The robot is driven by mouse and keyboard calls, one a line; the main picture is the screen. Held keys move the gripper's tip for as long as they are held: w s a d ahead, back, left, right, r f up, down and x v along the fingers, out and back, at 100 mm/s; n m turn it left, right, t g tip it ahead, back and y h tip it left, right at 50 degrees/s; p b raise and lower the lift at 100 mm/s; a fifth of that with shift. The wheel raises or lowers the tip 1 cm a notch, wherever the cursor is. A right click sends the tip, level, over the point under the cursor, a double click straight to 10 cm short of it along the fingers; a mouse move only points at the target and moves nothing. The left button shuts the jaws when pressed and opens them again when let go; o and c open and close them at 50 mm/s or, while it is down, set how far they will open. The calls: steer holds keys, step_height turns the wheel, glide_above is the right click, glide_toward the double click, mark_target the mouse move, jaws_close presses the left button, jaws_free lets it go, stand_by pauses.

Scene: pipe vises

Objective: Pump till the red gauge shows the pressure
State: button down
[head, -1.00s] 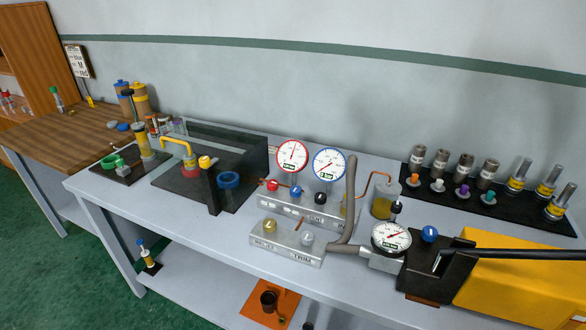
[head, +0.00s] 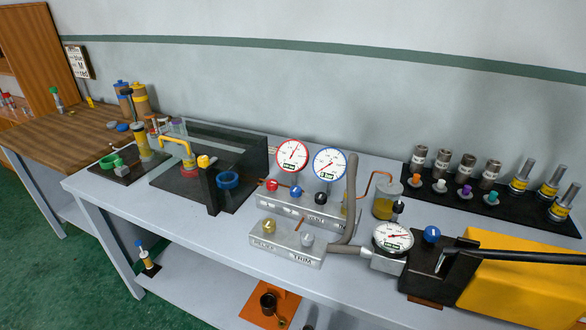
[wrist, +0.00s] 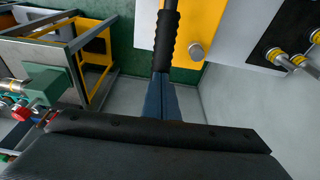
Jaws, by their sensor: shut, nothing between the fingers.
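The red-rimmed gauge (head: 292,155) stands upright on a grey manifold block in the head view. Its needle points up and to the right; the exact reading is too small to tell. The pump (head: 515,282) is a yellow body with a black front block at the lower right. Its long black lever (head: 525,256) runs out to the right edge. In the wrist view a black ribbed grip (wrist: 166,40) comes down from the top. My gripper (wrist: 166,80), with blue fingers, is shut and empty at the lower end of that grip. Whether they touch is unclear.
A blue-rimmed gauge (head: 330,164) stands beside the red one. A smaller white gauge (head: 393,237) sits by the pump, with a grey hose (head: 350,205) rising near it. A black rack (head: 490,205) of several fittings lies behind. A trim block (head: 287,243) stands in front.

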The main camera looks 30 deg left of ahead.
steer(key=shift+f, duration=0.3)
steer(key=shift+d+f, duration=0.1)
steer(key=shift+p+v, duration=1.45)
steer(key=shift+v, duration=1)
steer(key=shift+r, duration=0.25)
steer(key=shift+r, duration=0.1)
